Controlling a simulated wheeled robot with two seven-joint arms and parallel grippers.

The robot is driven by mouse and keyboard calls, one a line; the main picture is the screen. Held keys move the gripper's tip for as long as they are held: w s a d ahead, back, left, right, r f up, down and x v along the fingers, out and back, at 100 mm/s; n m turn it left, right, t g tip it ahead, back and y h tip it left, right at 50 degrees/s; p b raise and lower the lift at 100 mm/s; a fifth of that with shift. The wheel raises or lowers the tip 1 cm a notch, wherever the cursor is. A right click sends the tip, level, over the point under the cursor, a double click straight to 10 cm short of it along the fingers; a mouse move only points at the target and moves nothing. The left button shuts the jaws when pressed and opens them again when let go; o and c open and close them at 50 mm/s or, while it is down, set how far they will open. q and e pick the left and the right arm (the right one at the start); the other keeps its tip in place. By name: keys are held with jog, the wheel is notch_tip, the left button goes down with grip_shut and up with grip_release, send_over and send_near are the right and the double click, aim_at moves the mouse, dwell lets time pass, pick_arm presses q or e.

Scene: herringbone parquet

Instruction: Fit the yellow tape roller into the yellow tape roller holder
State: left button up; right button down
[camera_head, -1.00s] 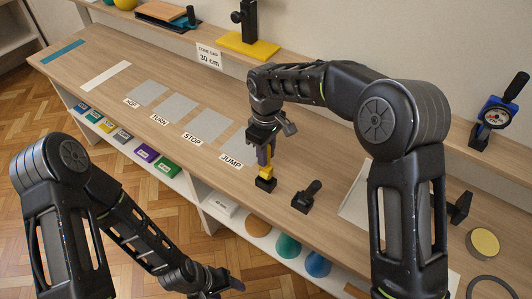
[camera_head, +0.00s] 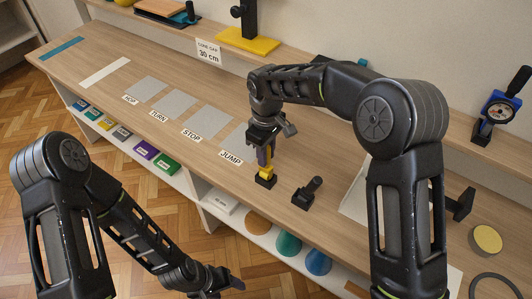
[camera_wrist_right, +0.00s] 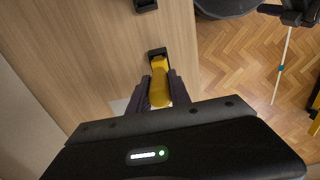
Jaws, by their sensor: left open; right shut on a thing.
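The yellow tape roller (camera_head: 266,172) is upright in my right gripper (camera_head: 264,150), which is shut on its upper part. Its lower end meets a small black holder (camera_head: 265,182) on the bench near the front edge. In the right wrist view the roller (camera_wrist_right: 159,88) reaches from between the fingers to the holder (camera_wrist_right: 157,52), its tip overlapping the holder's opening. I cannot tell how deep it sits. My left gripper (camera_head: 222,284) is open and empty, low in front of the bench.
A black handled piece (camera_head: 307,193) stands just right of the holder. Grey labelled patches (camera_head: 207,123) lie to the left. A round yellow-topped disc (camera_head: 487,239) and a dark ring (camera_head: 494,287) are at the right. Shelves with cones run under the front edge.

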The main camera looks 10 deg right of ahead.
jog(key=shift+f+b, duration=0.6)
jog(key=shift+f, duration=0.4)
jog(key=c, duration=1.1)
grip_release()
jog(key=shift+r, duration=0.15)
notch_tip(320, 180, up, 8)
jog(key=shift+f+b, duration=0.2)
jog(key=shift+b, duration=0.3)
